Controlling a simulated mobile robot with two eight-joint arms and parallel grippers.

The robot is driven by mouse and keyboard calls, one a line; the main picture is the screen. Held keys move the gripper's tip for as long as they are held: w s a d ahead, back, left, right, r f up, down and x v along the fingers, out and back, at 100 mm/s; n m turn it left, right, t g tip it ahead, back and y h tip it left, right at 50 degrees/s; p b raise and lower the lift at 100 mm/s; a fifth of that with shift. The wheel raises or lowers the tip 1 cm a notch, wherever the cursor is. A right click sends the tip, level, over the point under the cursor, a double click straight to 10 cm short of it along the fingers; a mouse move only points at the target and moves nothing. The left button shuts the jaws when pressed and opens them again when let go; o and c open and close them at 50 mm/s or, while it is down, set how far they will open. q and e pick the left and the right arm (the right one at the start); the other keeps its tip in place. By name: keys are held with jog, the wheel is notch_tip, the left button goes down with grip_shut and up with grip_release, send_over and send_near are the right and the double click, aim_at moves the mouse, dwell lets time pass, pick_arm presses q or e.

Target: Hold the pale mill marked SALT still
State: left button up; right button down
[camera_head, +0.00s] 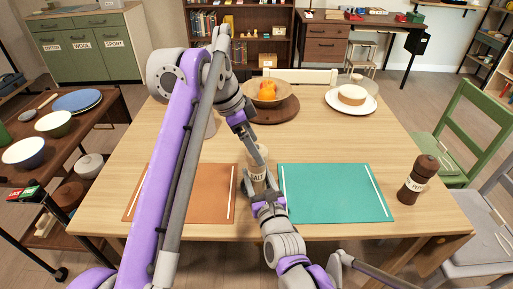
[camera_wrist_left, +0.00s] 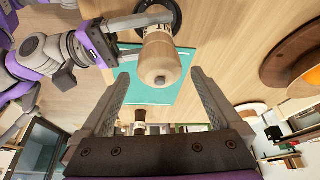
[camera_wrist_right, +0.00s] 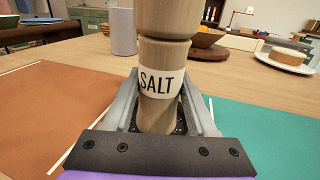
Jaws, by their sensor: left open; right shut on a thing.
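The pale wooden mill marked SALT (camera_head: 257,174) stands upright on the table between the orange mat and the teal mat. My left gripper (camera_head: 251,139) is open above the mill. In the left wrist view the mill's rounded top (camera_wrist_left: 162,68) lies beyond and between the open fingers (camera_wrist_left: 163,95), apart from them. A dark brown mill with a white label (camera_head: 417,180) stands at the table's right.
An orange mat (camera_head: 190,190) and a teal mat (camera_head: 335,192) lie either side of the mill. Behind are a wooden bowl with orange fruit (camera_head: 268,92) and a white plate with a cake (camera_head: 351,98). A pale cylinder (camera_wrist_right: 123,38) stands behind left.

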pick_arm(q)
jog(key=shift+v, duration=1.6)
jog(key=s+a, duration=0.2)
jog(key=a, duration=0.9)
jog(key=shift+s+a, duration=0.2)
jog(key=shift+a, duration=0.15)
jog(key=s+d+r+n+t+y, duration=0.1)
jog(key=d+r+n+t+y, duration=0.15)
jog(key=d+n, duration=0.55)
jog(key=d+r+n+t+y, duration=0.1)
jog(key=d+r+n+y, duration=0.2)
jog(key=d+n, duration=0.55)
jog(key=shift+n, duration=0.75)
jog(key=x, duration=0.3)
jog(key=a+x, duration=0.1)
jog(key=x, duration=0.3)
jog(key=a+x, duration=0.1)
jog(key=x, duration=0.3)
jog(key=shift+s+r, duration=0.1)
jog(key=shift+s, duration=0.05)
